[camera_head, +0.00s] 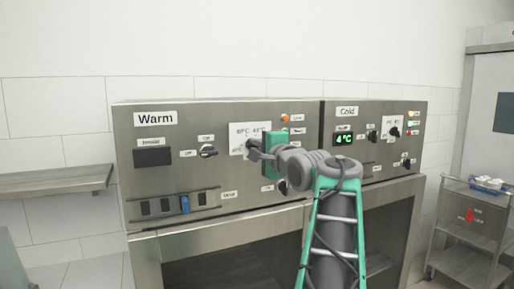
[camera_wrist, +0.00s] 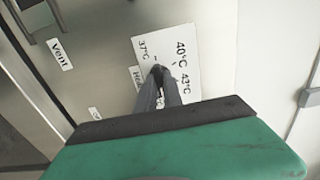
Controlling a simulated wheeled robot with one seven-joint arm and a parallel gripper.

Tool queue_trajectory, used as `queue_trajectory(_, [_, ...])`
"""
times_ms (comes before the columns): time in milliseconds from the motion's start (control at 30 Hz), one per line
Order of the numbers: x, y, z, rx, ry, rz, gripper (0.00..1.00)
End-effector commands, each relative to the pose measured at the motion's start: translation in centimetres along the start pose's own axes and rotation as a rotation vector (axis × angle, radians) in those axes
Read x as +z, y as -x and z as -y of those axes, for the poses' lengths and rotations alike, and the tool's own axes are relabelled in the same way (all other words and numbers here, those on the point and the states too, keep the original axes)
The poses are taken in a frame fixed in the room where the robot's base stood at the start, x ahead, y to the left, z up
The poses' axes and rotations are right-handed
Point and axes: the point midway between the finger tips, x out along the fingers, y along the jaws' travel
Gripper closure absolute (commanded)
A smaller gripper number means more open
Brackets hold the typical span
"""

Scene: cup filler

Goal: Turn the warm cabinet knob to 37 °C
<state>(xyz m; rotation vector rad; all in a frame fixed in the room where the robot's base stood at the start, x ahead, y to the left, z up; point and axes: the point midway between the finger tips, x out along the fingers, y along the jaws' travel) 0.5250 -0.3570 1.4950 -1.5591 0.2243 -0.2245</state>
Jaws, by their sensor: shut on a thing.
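The warm cabinet (camera_head: 220,198) stands on the left, with a "Warm" label at its upper left. Its temperature knob is in front of a white dial plate (camera_head: 236,130) and is largely hidden by my gripper. In the wrist view the dial plate (camera_wrist: 181,50) shows 37 °C, 40 °C and 43 °C marks. My gripper (camera_head: 254,148) is at the dial plate, its fingers shut on the knob. In the wrist view the gripper fingertips (camera_wrist: 159,72) meet at the plate's middle. The knob's pointer direction cannot be told.
The cold cabinet (camera_head: 375,150) adjoins on the right and its display reads 4 °C. Another knob (camera_head: 208,151) sits left of the dial plate. A vent slider (camera_head: 185,204) is lower left. A steel shelf (camera_head: 55,182) is at the left wall and a trolley (camera_head: 468,235) at the right.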

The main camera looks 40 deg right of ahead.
Motion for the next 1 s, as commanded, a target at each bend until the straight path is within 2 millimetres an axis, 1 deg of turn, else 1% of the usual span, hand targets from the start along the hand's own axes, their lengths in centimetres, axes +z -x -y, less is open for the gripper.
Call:
queue_trajectory(267, [0.01, -0.01, -0.07, 0.0, 0.012, 0.0, 1.0])
queue_trajectory(467, [0.01, -0.01, -0.2, 0.0, 0.076, 0.0, 1.0])
queue_trajectory(667, [0.0, -0.02, -0.32, 0.0, 0.207, 0.0, 1.0])
queue_trajectory(1000, [-0.04, -0.03, -0.4, 0.001, 0.521, 0.0, 1.0])
